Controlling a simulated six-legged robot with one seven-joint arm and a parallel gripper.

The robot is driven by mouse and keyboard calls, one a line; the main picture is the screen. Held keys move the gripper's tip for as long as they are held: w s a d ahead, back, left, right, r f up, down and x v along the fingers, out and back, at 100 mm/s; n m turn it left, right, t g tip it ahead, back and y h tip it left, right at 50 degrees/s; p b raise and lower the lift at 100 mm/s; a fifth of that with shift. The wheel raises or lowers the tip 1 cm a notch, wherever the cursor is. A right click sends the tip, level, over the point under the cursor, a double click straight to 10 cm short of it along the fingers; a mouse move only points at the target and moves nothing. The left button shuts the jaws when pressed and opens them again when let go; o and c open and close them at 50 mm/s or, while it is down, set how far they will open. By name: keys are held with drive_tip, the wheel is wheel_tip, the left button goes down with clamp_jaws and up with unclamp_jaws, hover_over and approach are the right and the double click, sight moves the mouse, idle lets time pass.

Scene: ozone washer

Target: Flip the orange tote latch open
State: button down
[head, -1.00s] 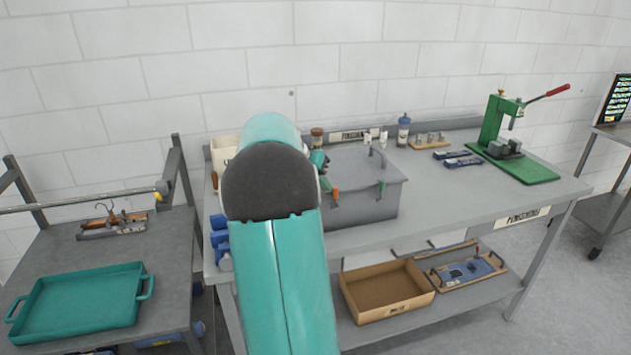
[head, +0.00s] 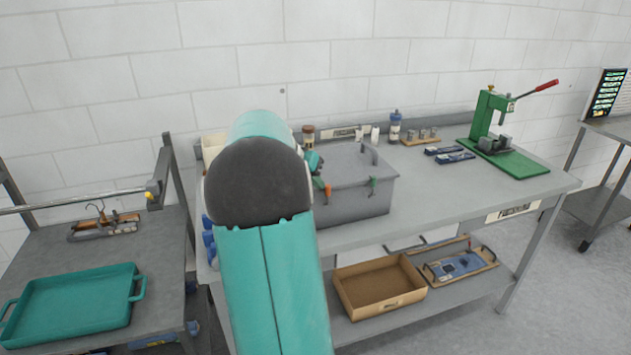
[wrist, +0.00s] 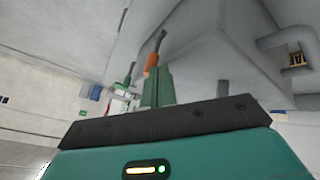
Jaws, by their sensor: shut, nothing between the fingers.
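The grey tote (head: 352,208) with its lid shut stands on the bench. Its orange latch (head: 327,190) is on the front left, and a green latch (head: 373,183) is on the front right. My arm hides the tote's left end. My gripper (wrist: 158,88) is shut and empty in the wrist view. The orange latch (wrist: 151,64) shows just beyond the fingertips there, very near them; I cannot tell if they touch. The green latch (wrist: 126,80) is further off to the left. In the head view my gripper is mostly hidden behind my arm, close by the orange latch.
Small bottles (head: 395,127) stand behind the tote. A cardboard tray (head: 378,290) is on the lower shelf. A teal tray (head: 75,300) lies on the left cart.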

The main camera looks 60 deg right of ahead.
sight(327, 196)
drive_tip(key=shift+s+a, duration=0.1)
drive_tip(key=shift+s+a+m+t+h, duration=0.5)
drive_tip(key=shift+s+a+t+h, duration=0.2)
drive_tip(key=shift+h, duration=0.2)
drive_tip(key=shift+s+a+f+m+t+h, duration=0.4)
drive_tip(key=shift+s+a+f+t+h, duration=0.2)
drive_tip(key=shift+s+a+f+h, duration=0.35)
drive_tip(key=shift+r, duration=0.2)
drive_tip(key=shift+w+d+f, duration=0.1)
drive_tip(key=shift+w+d, duration=0.4)
drive_tip(key=shift+d, duration=0.05)
drive_tip(key=shift+w, duration=0.1)
